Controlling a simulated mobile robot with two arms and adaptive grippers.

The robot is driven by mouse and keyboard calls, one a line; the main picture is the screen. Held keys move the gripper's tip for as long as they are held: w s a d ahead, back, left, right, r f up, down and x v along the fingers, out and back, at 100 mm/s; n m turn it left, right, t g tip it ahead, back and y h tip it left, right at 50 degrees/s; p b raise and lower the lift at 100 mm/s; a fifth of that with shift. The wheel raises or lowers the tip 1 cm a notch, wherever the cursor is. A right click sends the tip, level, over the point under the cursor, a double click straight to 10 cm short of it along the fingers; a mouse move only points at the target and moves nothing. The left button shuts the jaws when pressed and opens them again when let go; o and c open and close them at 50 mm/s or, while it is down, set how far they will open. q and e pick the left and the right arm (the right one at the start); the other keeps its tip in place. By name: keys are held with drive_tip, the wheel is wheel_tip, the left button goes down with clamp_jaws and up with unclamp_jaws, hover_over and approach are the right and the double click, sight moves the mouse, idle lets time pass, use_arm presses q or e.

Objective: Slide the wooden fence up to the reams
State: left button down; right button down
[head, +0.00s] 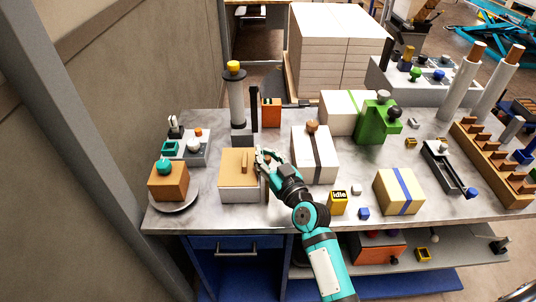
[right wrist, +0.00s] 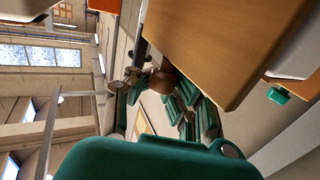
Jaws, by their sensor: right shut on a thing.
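A flat tan wooden board (head: 236,158) with a small upright wooden piece lies over a pale block (head: 240,188), left of the table's middle. I cannot tell whether this board is the fence. My right gripper (head: 263,160) is at the board's right edge. In the right wrist view its fingers (right wrist: 160,90) are shut around a brown wooden knob (right wrist: 162,80). The board (right wrist: 225,40) shows close beside it there; the join between knob and board is unclear. A white strapped pack (head: 311,160) stands to the right of the gripper. My left gripper is not in view.
A wooden block on a plate (head: 168,182) stands to the left, a grey post (head: 236,105) behind. A blue-strapped carton (head: 399,192), a yellow "idle" box (head: 338,203) and a green block (head: 376,122) are to the right.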

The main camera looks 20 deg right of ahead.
drive_tip(key=shift+a+f, duration=0.45)
drive_tip(key=shift+a, duration=0.1)
drive_tip(key=c, duration=1.8)
unclamp_jaws()
drive_tip(key=shift+s, duration=0.1)
drive_tip(key=o, duration=0.7)
drive_tip(key=shift+s+r, duration=0.35)
drive_tip(key=shift+r, duration=0.05)
drive_tip(key=shift+w, duration=0.15)
drive_tip(key=shift+d, duration=0.1)
drive_tip(key=shift+d, duration=0.1)
